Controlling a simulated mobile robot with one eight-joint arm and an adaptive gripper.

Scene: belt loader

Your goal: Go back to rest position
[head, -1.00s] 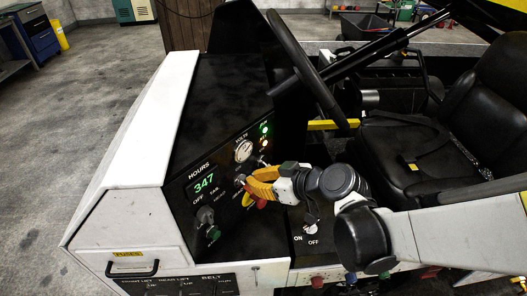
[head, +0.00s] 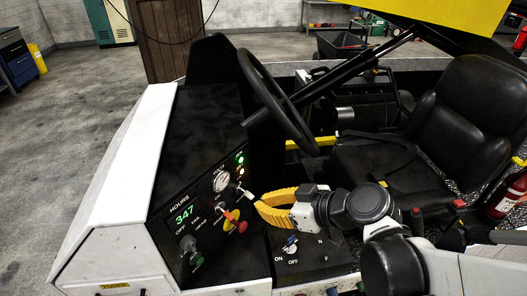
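My gripper (head: 257,202), with yellow fingers, is in front of the dark control panel (head: 205,140) of the belt loader. Its fingertips point left, close to a small pale-tipped lever (head: 246,194). The two tips appear near each other; whether a gap stays between them is unclear. Nothing is visibly held. An orange-handled switch (head: 230,214) and a red knob (head: 243,227) are on the panel to the left of and below the fingertips. My arm comes in from the lower right and is bent over the lower console.
The steering wheel (head: 281,105) stands above and behind my gripper. The black seat (head: 485,105) is at the right. A key switch (head: 291,243) is below my gripper. Open floor (head: 95,110) lies left.

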